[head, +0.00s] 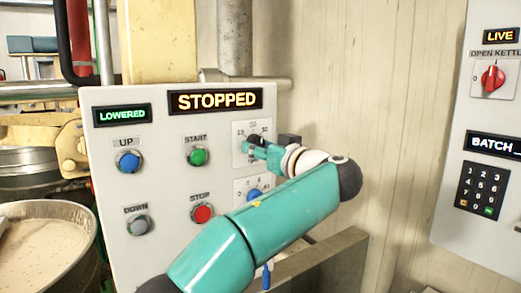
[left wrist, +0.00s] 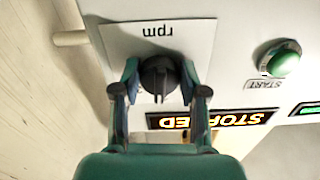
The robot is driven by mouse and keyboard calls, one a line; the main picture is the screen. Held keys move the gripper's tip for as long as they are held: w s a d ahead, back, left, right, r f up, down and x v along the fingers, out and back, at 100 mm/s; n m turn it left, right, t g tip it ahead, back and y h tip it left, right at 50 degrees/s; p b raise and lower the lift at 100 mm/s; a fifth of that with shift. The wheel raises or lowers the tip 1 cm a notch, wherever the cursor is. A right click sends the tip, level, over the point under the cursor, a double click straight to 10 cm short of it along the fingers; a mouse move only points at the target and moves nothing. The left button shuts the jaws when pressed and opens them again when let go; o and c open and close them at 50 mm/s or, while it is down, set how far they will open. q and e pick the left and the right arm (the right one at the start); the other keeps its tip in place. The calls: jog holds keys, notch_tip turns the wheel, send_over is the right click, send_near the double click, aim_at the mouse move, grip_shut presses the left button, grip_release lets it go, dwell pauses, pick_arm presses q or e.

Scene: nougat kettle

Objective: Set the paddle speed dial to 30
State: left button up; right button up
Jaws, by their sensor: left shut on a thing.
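The paddle speed dial is a black knob (left wrist: 158,78) on a white plate (left wrist: 150,38) marked "rpm", seen upside down in the left wrist view. In the head view the dial plate (head: 240,130) is at the panel's upper right, with the knob mostly hidden by my gripper. My left gripper (left wrist: 160,88) is shut on the knob, one finger on each side. It also shows in the head view (head: 254,147). The knob's pointer setting cannot be read. The panel display (head: 215,100) reads "STOPPED". My right gripper is not in view.
The panel has a green START button (head: 197,156), a red STOP button (head: 202,213), a blue UP button (head: 128,160) and a grey DOWN button (head: 138,225). A blue knob (head: 254,195) sits below the dial. A second panel (head: 475,120) stands right; a kettle (head: 45,250) left.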

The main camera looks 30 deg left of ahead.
pick_arm(q)
jog(key=m, duration=0.4)
jog(key=shift+s+r+m+p, duration=0.1)
jog(key=shift+m+p, duration=0.3)
jog(key=m+p, duration=0.1)
jog(key=m, duration=0.3)
jog(key=shift+m, duration=0.3)
jog(key=o, duration=1.1)
jog(key=shift+d, duration=0.1)
jog(key=v, duration=1.1)
jog(key=shift+s+d, duration=0.2)
jog(key=shift+d, duration=0.15)
